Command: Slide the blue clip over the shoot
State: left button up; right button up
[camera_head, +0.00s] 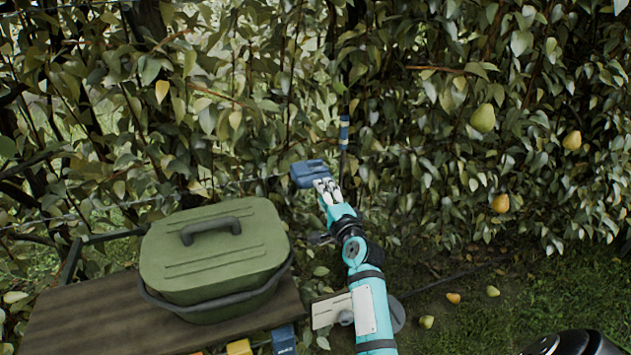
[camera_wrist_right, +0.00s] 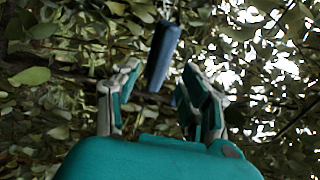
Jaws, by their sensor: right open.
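The blue clip (camera_head: 310,174) is at the hedge, just past the fingertips of my right gripper (camera_head: 327,186). In the right wrist view, the clip (camera_wrist_right: 163,54) shows as a blue slab ahead of the spread fingers, with a gap to them. My right gripper (camera_wrist_right: 158,92) is open. A thin upright stem with blue and pale bands (camera_head: 344,132) stands just right of and above the clip. I cannot tell for certain whether this is the shoot, or whether the clip touches it. My left gripper is not in view.
A green lidded box (camera_head: 215,255) stands on a wooden board (camera_head: 90,318) at the left. Leafy branches with pears (camera_head: 483,118) fill the back and right. A few pears (camera_head: 427,321) lie on the ground. Grass at the lower right is mostly clear.

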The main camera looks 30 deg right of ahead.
aim_at(311, 174)
jog(key=x, duration=0.5)
jog(key=shift+w, duration=0.35)
jog(key=shift+w+d, duration=0.15)
jog(key=shift+w, duration=0.2)
jog(key=c, duration=0.9)
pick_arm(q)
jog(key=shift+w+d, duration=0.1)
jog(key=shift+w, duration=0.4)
pick_arm(e)
grip_shut()
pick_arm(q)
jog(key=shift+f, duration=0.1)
